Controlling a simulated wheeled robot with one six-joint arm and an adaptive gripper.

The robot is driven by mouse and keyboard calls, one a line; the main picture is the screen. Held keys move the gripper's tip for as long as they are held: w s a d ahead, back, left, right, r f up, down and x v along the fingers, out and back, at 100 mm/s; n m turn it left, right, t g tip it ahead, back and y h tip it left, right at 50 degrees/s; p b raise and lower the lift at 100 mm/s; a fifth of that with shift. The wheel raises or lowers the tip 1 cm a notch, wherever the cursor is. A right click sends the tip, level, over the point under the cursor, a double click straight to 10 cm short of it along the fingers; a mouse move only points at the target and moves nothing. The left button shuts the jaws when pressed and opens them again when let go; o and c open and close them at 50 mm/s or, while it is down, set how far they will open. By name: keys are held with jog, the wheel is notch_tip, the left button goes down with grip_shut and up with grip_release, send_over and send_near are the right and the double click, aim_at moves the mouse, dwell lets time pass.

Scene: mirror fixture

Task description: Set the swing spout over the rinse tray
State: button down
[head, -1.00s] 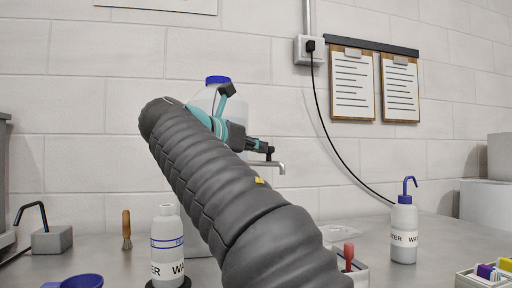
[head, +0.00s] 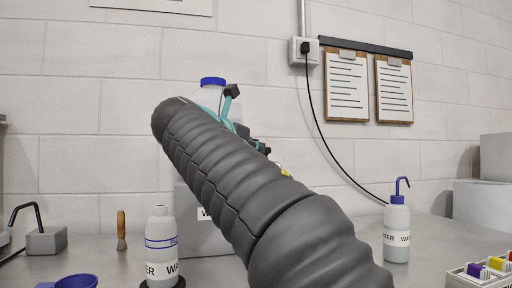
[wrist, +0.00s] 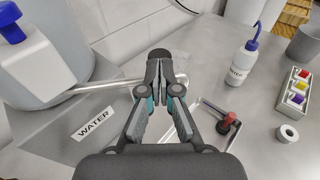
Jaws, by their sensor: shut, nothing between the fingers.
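The swing spout (wrist: 108,85), a thin metal tube, runs right from the big white container (wrist: 38,62) in the wrist view and passes behind my fingertips. Its end shows just right of them. My gripper (wrist: 161,70) is shut and empty at the outer part of the spout; I cannot tell whether it touches. The spout's end appears outside the tray's near corner. In the head view my arm hides the spout and tray.
The container, with a blue cap (head: 213,81), stands on a grey block labelled WATER (wrist: 92,124). A blue-topped wash bottle (head: 397,232) and a box of coloured items (wrist: 295,90) are at the right. Another bottle (head: 161,245) and a brush (head: 121,230) are at the left.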

jog(key=v, duration=1.3)
jog(key=shift+a+p, duration=0.3)
jog(key=shift+p, duration=0.1)
